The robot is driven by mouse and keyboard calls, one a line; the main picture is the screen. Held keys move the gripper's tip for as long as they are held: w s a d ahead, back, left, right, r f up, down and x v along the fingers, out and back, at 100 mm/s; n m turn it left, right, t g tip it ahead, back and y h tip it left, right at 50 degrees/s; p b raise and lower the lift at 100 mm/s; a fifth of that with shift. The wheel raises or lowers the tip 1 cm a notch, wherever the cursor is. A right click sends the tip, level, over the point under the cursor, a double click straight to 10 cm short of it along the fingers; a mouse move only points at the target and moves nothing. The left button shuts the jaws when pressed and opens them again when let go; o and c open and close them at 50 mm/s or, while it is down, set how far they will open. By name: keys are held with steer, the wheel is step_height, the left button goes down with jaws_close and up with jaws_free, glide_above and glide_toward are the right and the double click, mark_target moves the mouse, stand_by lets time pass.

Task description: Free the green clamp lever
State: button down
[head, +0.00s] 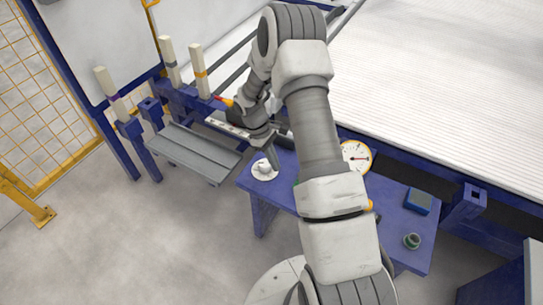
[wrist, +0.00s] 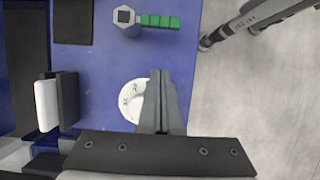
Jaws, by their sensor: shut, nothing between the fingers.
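The green clamp lever (wrist: 160,21) shows near the top of the wrist view. It runs right from a grey hub (wrist: 126,16) with a dark square centre, over the blue bench. My gripper (wrist: 156,72) is shut and empty; its fingertips are apart from the lever in the picture, below it. A white round disc (wrist: 131,100) lies on the bench, partly hidden by the fingers. In the head view my gripper (head: 273,168) is over the bench (head: 285,193) beside the white disc. I cannot make out the lever there; my arm covers part of the bench.
A dark block with a white pad (wrist: 58,102) stands left in the wrist view. In the head view, a yellow-rimmed gauge (head: 356,156), a blue box (head: 418,203) and a small dark green round part (head: 411,241) are right of my arm. Open floor (head: 130,240) lies left.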

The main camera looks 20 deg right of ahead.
steer(key=b+x, duration=0.1)
steer(key=x, duration=0.3)
steer(key=shift+r, duration=0.1)
steer(key=shift+s+d+r, duration=0.25)
steer(key=shift+s+d, duration=0.5)
steer(key=shift+s, duration=0.25)
steer(key=shift+s+d, duration=0.35)
steer(key=shift+s, duration=0.1)
